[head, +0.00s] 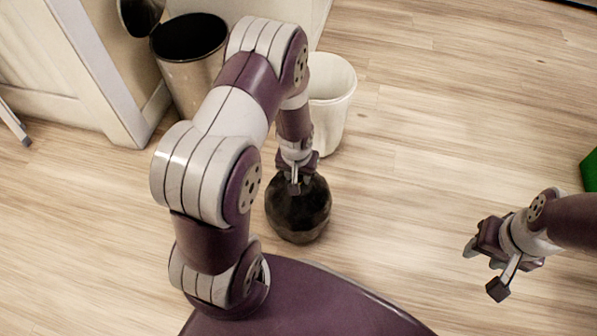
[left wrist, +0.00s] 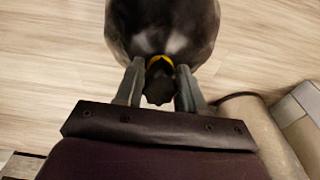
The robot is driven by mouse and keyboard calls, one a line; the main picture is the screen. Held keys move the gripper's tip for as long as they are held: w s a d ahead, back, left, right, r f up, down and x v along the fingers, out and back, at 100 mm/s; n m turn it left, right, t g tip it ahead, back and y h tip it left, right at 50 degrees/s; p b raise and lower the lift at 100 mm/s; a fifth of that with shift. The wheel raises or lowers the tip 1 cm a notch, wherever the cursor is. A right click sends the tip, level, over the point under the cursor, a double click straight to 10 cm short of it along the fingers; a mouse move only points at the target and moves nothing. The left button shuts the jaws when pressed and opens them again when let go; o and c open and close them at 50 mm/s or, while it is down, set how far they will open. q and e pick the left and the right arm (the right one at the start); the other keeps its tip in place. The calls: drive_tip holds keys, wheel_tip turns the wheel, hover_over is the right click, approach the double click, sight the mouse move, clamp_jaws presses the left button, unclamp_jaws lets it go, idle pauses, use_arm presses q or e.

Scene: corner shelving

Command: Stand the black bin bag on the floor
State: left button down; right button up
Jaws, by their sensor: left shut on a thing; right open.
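The black bin bag (head: 299,213) is a dark, round, full bag below my left gripper (head: 297,180). My left gripper is shut on its gathered neck. In the left wrist view the bag (left wrist: 190,25) has a yellow tie (left wrist: 160,62) at the neck, and the fingers of my left gripper (left wrist: 160,88) are on both sides of the neck. The bag hangs upright at or close to the wooden floor (head: 400,200); I cannot tell whether it touches. My right gripper (head: 482,272) is open and empty at the right, over the floor.
A white bin (head: 333,100) stands just behind the bag. A metal bin with an open lid (head: 190,70) stands at the back left, next to a white cabinet (head: 95,60). A green object (head: 590,172) is at the right edge. The floor between is clear.

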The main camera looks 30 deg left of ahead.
use_arm(q)
drive_tip(key=c, duration=0.7)
unclamp_jaws()
drive_tip(key=s+d+r+m+p, duration=0.1)
drive_tip(key=s+r+p, duration=0.1)
drive_tip(key=r, duration=0.7)
drive_tip(key=s+d+r+m+p, duration=0.1)
drive_tip(key=s+d+r+p, duration=0.1)
drive_tip(key=r, duration=0.6)
drive_tip(key=s+d+r+m+p, duration=0.1)
drive_tip(key=s+r+p, duration=0.3)
drive_tip(key=r, duration=0.5)
drive_tip(key=shift+s+d+r, duration=0.3)
drive_tip(key=shift+s+d, duration=0.25)
drive_tip(key=shift+d, duration=0.1)
